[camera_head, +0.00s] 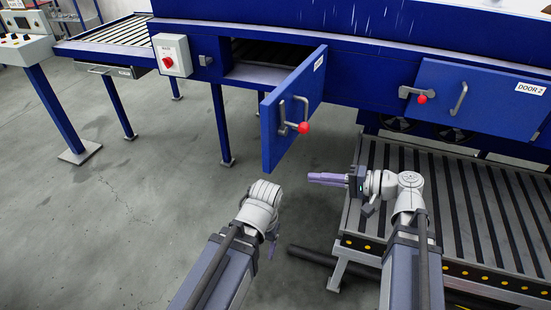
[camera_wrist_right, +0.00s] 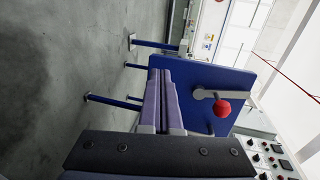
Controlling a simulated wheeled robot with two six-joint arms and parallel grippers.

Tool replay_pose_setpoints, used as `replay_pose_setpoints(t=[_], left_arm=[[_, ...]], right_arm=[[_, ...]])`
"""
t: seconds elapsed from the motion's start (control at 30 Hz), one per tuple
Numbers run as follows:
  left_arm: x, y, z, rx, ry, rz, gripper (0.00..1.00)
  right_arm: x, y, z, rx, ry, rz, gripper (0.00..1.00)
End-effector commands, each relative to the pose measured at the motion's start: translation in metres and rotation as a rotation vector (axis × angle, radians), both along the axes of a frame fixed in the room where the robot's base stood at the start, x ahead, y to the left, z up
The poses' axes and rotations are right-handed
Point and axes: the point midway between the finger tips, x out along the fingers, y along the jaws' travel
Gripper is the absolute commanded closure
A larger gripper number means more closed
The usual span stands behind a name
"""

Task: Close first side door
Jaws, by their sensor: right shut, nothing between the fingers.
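The blue side door (camera_head: 283,147) stands swung open toward me, its dark opening (camera_head: 262,60) showing to its left. It has a grey handle and a latch with a red knob (camera_head: 303,128). My right gripper (camera_head: 310,178) is shut and empty, below and to the right of the door's free edge, apart from it in the head view. In the right wrist view its purple fingers (camera_wrist_right: 158,98) lie together in front of the blue door panel (camera_wrist_right: 238,88), with the red knob (camera_wrist_right: 222,108) to their right. My left gripper (camera_head: 272,248) points down at lower centre, mostly hidden behind its wrist.
A second door (camera_head: 480,97), labelled DOOR 2, is shut at right. A slatted roller platform (camera_head: 490,215) stands beside my right arm. A white switch box with a red knob (camera_head: 172,55) is left of the opening. Grey floor (camera_head: 130,220) is clear at left.

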Motion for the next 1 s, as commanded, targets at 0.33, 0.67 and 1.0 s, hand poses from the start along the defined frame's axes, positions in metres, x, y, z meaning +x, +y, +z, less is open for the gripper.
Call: replay_pose_setpoints(t=[0.33, 0.67, 1.0], left_arm=[[0.000, 0.000, -0.010, 0.000, 0.000, 0.000, 0.26], [0.000, 0.000, -0.009, 0.000, 0.000, 0.000, 0.26], [0.000, 0.000, -0.009, 0.000, 0.000, 0.000, 0.26]], right_arm=[[0.014, -0.044, 0.038, 0.206, -0.075, -0.106, 1.00], [0.025, -0.015, 0.038, 0.206, -0.075, -0.099, 1.00], [0.055, 0.048, 0.038, 0.205, -0.074, -0.099, 1.00]])
